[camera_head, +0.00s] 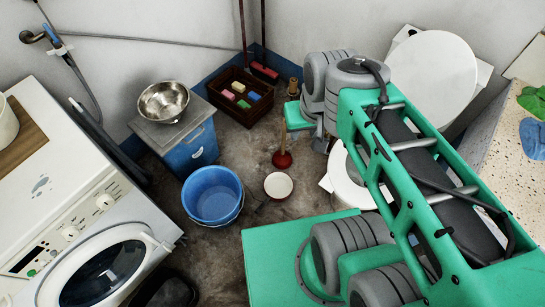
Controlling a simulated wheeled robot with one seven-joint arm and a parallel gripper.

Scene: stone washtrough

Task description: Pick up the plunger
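The plunger (282,159) stands on the floor near the middle of the view, with a dark red rubber cup at the bottom. Its wooden handle rises from the cup towards a green part of my gripper (298,116), at the end of my green and grey arm. The gripper is right at the upper part of the handle in the picture. Its fingers are small and partly hidden by my wrist, so I cannot tell whether they touch the handle. A short brown piece (293,86) shows just above the gripper; I cannot tell if it belongs to the handle.
A blue bucket (212,194) and a white bowl (278,185) stand close by on the floor. A dark crate (223,113) with coloured blocks stands behind. A white toilet (432,75) is at the right.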

